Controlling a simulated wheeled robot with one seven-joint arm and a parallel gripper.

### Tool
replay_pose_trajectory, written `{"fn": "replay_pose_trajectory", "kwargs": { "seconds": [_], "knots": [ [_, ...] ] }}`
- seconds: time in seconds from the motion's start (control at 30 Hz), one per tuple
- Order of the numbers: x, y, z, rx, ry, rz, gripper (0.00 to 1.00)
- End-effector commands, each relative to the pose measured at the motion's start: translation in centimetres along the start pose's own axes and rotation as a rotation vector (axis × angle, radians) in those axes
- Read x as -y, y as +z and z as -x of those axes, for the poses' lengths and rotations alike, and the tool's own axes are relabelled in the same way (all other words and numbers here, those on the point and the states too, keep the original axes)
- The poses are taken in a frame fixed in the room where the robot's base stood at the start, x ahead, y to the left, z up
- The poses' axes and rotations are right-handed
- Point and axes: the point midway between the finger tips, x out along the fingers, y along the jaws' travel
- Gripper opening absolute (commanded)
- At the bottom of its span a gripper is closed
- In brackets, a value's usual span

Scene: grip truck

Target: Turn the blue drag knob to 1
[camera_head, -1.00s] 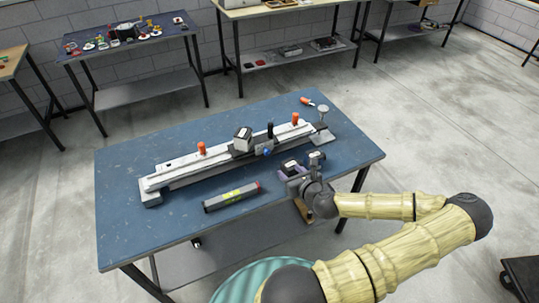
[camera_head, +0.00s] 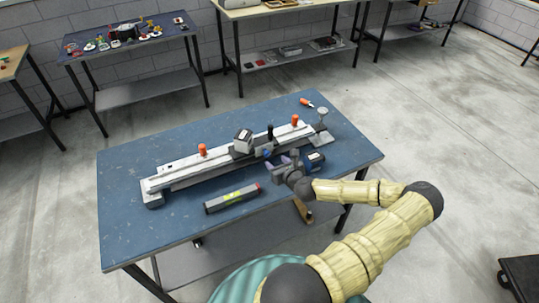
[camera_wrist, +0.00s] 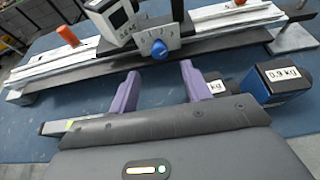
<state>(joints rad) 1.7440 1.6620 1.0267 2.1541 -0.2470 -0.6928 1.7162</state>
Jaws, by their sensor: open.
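The blue drag knob (camera_wrist: 159,50) sits on the front of a grey numbered plate on the track's carriage. It also shows small in the head view (camera_head: 267,153). My gripper (camera_wrist: 157,75) is open, its two purple fingers apart and pointing at the track. The knob lies beyond the fingertips, roughly between them in the wrist view, with nothing held. Numbers are faintly visible above the knob, but its pointer setting cannot be read. In the head view my gripper (camera_head: 283,163) is just in front of the track, close to the knob.
A blue block marked 0.9 kg (camera_wrist: 277,82) stands right of my fingers, with another labelled block partly hidden behind the right finger.

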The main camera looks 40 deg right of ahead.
Motion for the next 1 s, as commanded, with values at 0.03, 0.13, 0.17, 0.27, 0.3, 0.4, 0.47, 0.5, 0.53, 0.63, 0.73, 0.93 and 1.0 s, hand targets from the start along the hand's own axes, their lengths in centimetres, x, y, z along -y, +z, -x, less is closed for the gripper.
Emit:
{"fn": "replay_pose_trajectory", "kwargs": {
  "seconds": [0.03, 0.13, 0.17, 0.27, 0.3, 0.4, 0.47, 0.5, 0.53, 0.63, 0.73, 0.93, 1.0],
  "knots": [
    [-0.1, 0.1, -0.9, 0.000, 0.001, 0.000, 0.48],
    [-0.1, 0.1, -2.5, -0.001, 0.001, -0.001, 0.48],
    [-0.1, 0.1, -3.0, -0.001, 0.002, -0.001, 0.48],
    [-0.1, 0.1, -4.5, -0.001, 0.001, 0.000, 0.48],
    [-0.1, 0.1, -5.1, -0.001, 0.001, 0.000, 0.48],
    [-0.1, 0.1, -6.3, 0.000, 0.001, -0.001, 0.48],
    [-0.1, 0.1, -6.8, 0.000, 0.000, 0.000, 0.48],
    [-0.1, 0.1, -7.0, 0.000, 0.001, 0.000, 0.48],
    [-0.1, 0.1, -7.2, 0.000, 0.001, 0.000, 0.48],
    [0.0, 0.0, -7.4, 0.000, 0.000, 0.000, 0.48],
    [0.0, 0.0, -7.4, 0.000, 0.001, -0.001, 0.48],
    [0.0, 0.0, -7.4, 0.000, 0.001, -0.001, 0.31],
    [0.0, 0.0, -7.4, 0.000, 0.001, 0.000, 0.17]
  ]
}}
